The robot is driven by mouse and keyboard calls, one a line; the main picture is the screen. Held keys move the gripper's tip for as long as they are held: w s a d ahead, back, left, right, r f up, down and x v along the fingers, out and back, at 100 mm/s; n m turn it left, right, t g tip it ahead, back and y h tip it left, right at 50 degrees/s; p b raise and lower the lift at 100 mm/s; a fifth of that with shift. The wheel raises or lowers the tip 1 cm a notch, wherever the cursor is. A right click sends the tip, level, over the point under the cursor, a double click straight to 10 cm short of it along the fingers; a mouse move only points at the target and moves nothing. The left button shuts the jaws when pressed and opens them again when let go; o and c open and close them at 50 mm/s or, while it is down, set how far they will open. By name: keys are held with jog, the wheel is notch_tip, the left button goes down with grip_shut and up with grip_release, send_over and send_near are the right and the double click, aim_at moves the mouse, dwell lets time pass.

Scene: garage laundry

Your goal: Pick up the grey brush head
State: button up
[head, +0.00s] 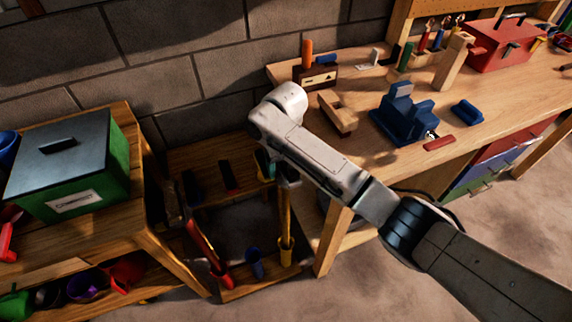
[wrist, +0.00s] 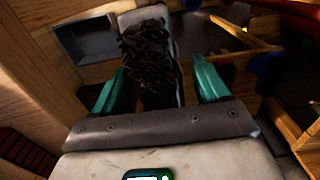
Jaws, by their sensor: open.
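The grey brush head (wrist: 150,60) shows in the wrist view as a block of dark bristles on a pale grey back. It stands upright between the two teal fingers of my gripper (wrist: 158,72), with a visible gap on the right side; contact on the left is hard to tell. The fingers are apart. In the head view my gripper (head: 264,164) is low at the wooden rack (head: 205,157) between the two benches, with one teal finger showing. I cannot make out the grey brush head there; my arm covers much of that spot.
A black brush (head: 193,187) and a red-and-black brush (head: 230,177) lie on the rack to the left. A yellow handle (head: 286,225) and a red handle (head: 203,243) stand below. A green box (head: 72,165) sits on the left bench; the workbench (head: 400,165) is at right.

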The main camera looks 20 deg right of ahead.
jog(key=shift+d+f, duration=0.1)
jog(key=shift+f, duration=1.45)
jog(key=c, duration=1)
